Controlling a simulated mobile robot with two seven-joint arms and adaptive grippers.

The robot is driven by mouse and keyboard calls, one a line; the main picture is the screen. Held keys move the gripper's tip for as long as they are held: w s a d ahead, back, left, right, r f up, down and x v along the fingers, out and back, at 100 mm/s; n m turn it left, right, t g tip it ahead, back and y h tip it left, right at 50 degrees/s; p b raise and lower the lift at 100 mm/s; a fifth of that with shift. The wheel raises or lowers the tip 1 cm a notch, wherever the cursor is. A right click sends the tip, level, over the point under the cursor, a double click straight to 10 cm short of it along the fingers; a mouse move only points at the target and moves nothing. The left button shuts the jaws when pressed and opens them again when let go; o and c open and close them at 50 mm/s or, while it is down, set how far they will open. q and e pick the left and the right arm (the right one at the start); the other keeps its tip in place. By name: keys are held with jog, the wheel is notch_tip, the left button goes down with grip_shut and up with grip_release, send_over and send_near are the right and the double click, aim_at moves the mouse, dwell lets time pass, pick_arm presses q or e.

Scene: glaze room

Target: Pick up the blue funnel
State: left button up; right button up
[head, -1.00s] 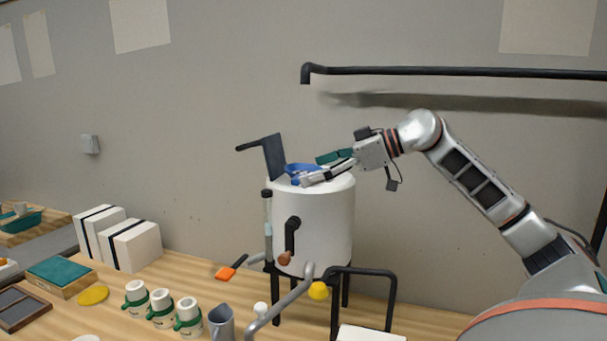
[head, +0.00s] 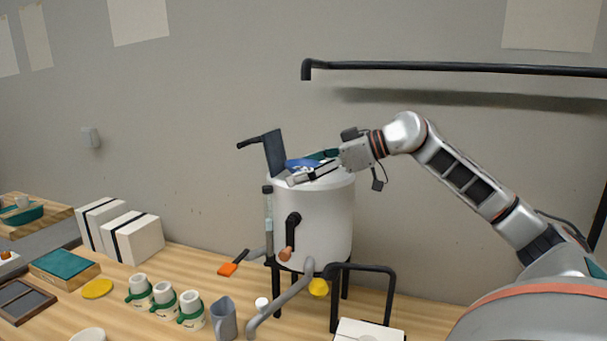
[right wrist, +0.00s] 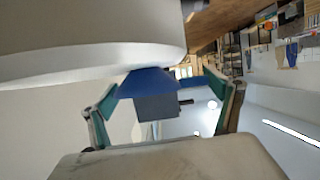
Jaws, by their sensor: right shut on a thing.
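The blue funnel (head: 300,165) is at the top of a white drum (head: 312,222), near its left part. My right gripper (head: 305,169) reaches in from the right, with one finger in front of the funnel and the teal-padded one behind. In the right wrist view the funnel (right wrist: 150,82) shows between the two teal-padded fingers, and my right gripper (right wrist: 163,92) is shut on it. Its lower part is hidden in the head view, and I cannot tell whether it still touches the drum top. My left gripper is not in view.
A dark upright plate (head: 275,152) with a handle stands at the drum's left edge. A black wall pipe (head: 450,67) runs above the arm. Green-banded white cups (head: 164,296), a grey jug (head: 223,318) and white boxes (head: 138,238) stand on the wooden table (head: 190,262).

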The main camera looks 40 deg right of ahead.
jog(key=shift+s+a+f, duration=0.1)
jog(key=shift+a+f, duration=0.05)
jog(key=shift+a, duration=0.05)
